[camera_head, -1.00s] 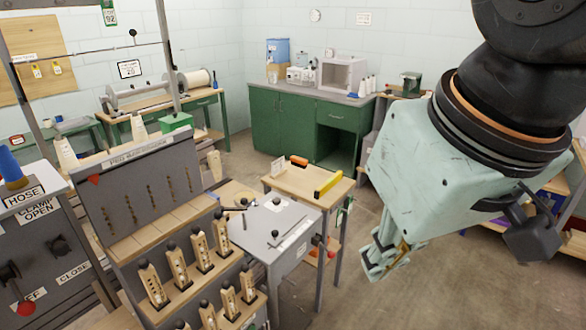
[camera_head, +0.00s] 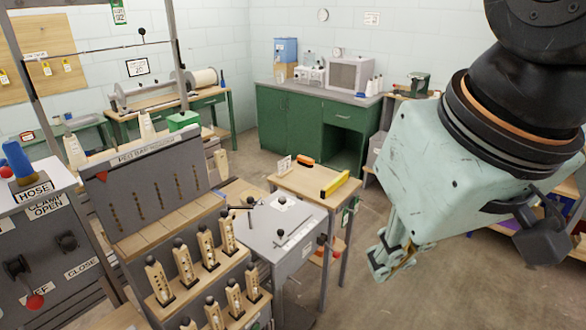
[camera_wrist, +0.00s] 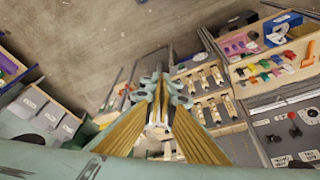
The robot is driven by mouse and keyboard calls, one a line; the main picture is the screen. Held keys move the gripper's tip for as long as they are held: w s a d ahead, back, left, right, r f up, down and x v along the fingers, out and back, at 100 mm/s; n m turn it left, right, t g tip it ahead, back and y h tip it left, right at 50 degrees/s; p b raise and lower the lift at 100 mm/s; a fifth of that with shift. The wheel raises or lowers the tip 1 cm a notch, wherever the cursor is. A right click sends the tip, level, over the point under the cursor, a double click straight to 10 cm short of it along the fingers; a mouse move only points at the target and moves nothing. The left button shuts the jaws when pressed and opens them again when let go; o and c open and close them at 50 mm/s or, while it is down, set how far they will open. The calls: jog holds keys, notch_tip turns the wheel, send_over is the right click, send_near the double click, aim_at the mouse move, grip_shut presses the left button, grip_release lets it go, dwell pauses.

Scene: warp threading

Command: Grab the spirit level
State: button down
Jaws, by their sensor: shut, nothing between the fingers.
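The spirit level looks to be the yellow bar (camera_head: 335,184) with dark ends, lying on the right part of a small wooden-topped table in the head view. I cannot pick it out surely in the wrist view. My gripper (camera_head: 379,266) hangs to the right of that table, nearer the camera and apart from the bar. Its fingers point down and to the left. In the wrist view my gripper (camera_wrist: 158,128) shows shut and empty, with the fingers together.
The small table (camera_head: 300,182) also carries an orange-and-black item (camera_head: 304,161) and a small white sign (camera_head: 284,163). A grey bench (camera_head: 270,225) and a rack with upright wooden pegs (camera_head: 205,247) stand left of it. Floor is open behind and right of the table.

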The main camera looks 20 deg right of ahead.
jog(key=c, duration=2.5)
grip_release()
jog(key=shift+c, duration=0.2)
